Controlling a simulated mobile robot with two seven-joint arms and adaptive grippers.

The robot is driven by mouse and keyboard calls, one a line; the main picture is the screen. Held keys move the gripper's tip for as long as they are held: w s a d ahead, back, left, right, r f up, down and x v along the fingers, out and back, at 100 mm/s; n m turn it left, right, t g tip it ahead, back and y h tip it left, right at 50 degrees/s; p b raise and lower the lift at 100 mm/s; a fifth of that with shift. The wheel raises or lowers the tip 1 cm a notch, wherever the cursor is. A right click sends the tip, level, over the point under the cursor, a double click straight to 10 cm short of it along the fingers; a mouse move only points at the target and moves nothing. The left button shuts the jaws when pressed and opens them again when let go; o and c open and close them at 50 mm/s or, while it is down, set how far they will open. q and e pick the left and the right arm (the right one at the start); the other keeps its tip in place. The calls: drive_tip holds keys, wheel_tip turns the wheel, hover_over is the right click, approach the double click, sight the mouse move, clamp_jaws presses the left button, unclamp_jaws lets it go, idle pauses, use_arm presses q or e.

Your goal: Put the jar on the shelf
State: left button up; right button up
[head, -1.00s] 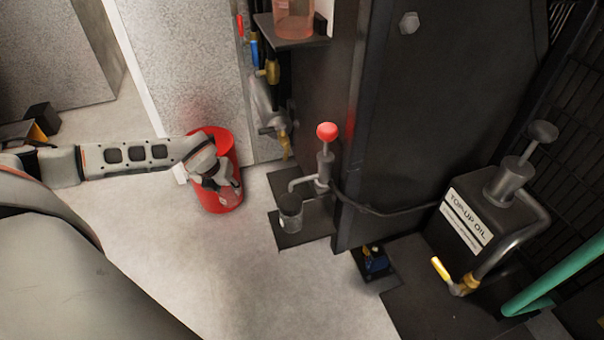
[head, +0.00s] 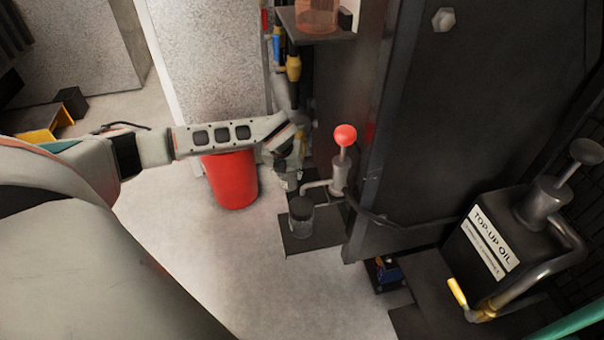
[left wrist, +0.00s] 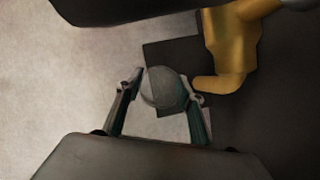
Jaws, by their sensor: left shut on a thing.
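My left gripper (head: 289,178) is in front of the black cabinet's left edge, right of the red bucket. In the left wrist view its two fingers (left wrist: 166,92) are on either side of a round, greyish, partly clear thing, which looks like the jar (left wrist: 166,88). In the head view the held jar is small and mostly hidden by the gripper. A small dark shelf (head: 335,38) juts from the cabinet above the gripper, with a pinkish clear vessel (head: 317,14) on it. My right gripper is not in view.
A clear vessel (head: 301,217) stands on a dark floor plate (head: 322,240) under the spout of a red-knobbed pump (head: 345,136). The red bucket (head: 232,182) stands left. A yellow valve (left wrist: 232,45) is close to the gripper. Pale floor is clear in front.

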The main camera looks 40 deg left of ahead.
use_arm(q)
drive_tip(key=shift+w+d, duration=0.2)
drive_tip(key=w+d, duration=0.1)
drive_tip(key=w+d+b, duration=0.1)
drive_tip(key=shift+w+d+f, duration=0.1)
drive_tip(key=shift+w+d, duration=0.1)
drive_tip(key=shift+w, duration=0.2)
drive_tip(key=shift+s+f, duration=0.15)
drive_tip(key=shift+f, duration=0.65)
drive_tip(key=shift+a+r, duration=0.1)
drive_tip(key=shift+r, duration=0.1)
drive_tip(key=shift+c, duration=0.5)
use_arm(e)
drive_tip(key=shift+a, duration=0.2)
use_arm(q)
drive_tip(key=shift+f, duration=0.15)
drive_tip(key=o, duration=1.1)
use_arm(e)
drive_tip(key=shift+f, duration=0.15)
